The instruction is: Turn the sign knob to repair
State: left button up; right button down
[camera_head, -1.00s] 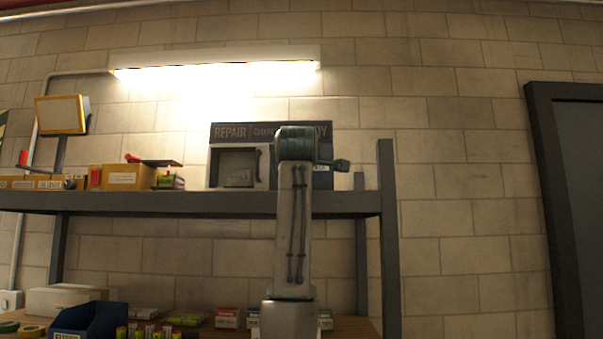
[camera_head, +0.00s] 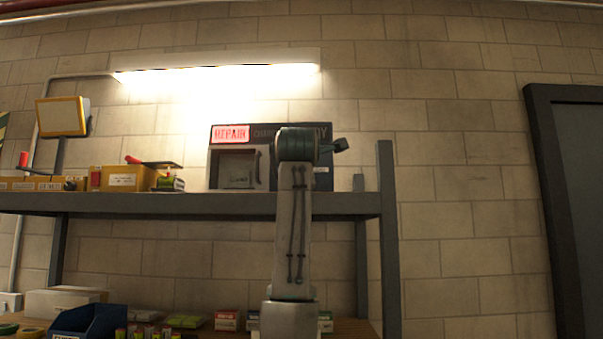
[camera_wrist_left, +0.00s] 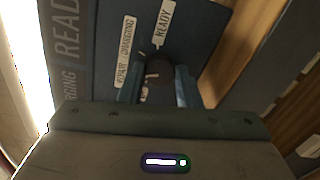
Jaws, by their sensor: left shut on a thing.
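The sign (camera_head: 250,134) stands on the shelf in the head view. Its REPAIR word (camera_head: 231,134) is lit red, while CHARGING is dark and READY is partly hidden by my arm. In the left wrist view the dark round knob (camera_wrist_left: 161,70) sits on a blue panel (camera_wrist_left: 195,35) with REPAIR, CHARGING and READY labels around it. My left gripper (camera_wrist_left: 159,82) is shut on the knob, one finger on each side. The knob's pointer is hard to make out. In the head view my arm hides the knob and the fingers. My right gripper is not in view.
The shelf (camera_head: 190,203) holds yellow boxes (camera_head: 122,178) left of the sign. A grey post (camera_head: 388,240) rises at the shelf's right end. A blue bin (camera_head: 90,322) and small boxes lie on the bench below. A dark-framed board (camera_head: 580,200) is at far right.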

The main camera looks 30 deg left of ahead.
pick_arm(q)
jog(key=shift+w+f, duration=0.1)
jog(key=shift+f, duration=0.15)
jog(key=o, duration=0.9)
jog(key=shift+o, duration=0.3)
jog(key=shift+s+r, duration=0.15)
jog(key=shift+s, duration=0.05)
jog(key=shift+s+d, duration=0.2)
jog(key=shift+s, duration=0.1)
jog(key=b+v, duration=0.4)
jog(key=v, duration=0.6)
